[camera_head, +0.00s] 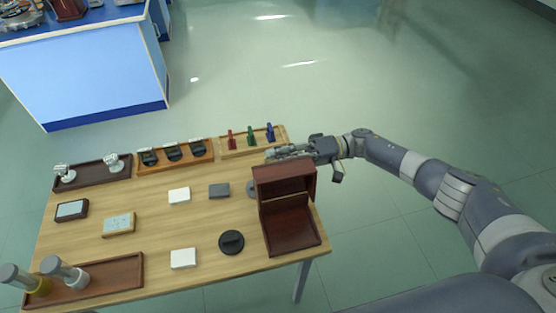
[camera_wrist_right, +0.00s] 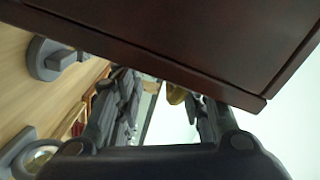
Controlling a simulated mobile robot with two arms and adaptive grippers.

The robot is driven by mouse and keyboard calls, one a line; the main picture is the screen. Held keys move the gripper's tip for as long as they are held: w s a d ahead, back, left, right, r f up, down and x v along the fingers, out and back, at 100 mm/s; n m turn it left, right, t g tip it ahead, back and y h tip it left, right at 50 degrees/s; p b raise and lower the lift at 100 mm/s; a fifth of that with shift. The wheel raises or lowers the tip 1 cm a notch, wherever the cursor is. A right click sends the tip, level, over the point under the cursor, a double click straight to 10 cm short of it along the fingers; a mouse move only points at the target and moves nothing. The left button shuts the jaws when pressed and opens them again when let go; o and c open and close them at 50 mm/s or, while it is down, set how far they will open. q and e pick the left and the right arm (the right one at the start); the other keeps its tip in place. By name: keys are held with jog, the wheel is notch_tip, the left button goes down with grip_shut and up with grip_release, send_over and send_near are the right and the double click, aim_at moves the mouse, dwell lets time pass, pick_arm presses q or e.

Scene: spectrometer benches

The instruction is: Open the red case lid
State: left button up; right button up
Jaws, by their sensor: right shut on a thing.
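The dark red case (camera_head: 290,232) stands at the right front of the wooden table, its inside showing. Its lid (camera_head: 285,180) is raised roughly upright at the case's far side. My left gripper is out of view.
A round black piece (camera_head: 231,242) lies just left of the case. A grey disc with a knob (camera_wrist_right: 50,58) is beside the lid. A tray with red, green and blue pieces (camera_head: 253,150) stands behind. White blocks (camera_head: 183,258) and other trays lie further left.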

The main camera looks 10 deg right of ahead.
jog(key=shift+w+d+r, duration=0.1)
jog(key=shift+w+r, duration=0.1)
jog(key=shift+w, duration=0.1)
jog(key=d+b, duration=0.6)
jog(key=d, duration=0.6)
jog(key=shift+d+f, duration=0.15)
dwell(0.7)
dwell(0.3)
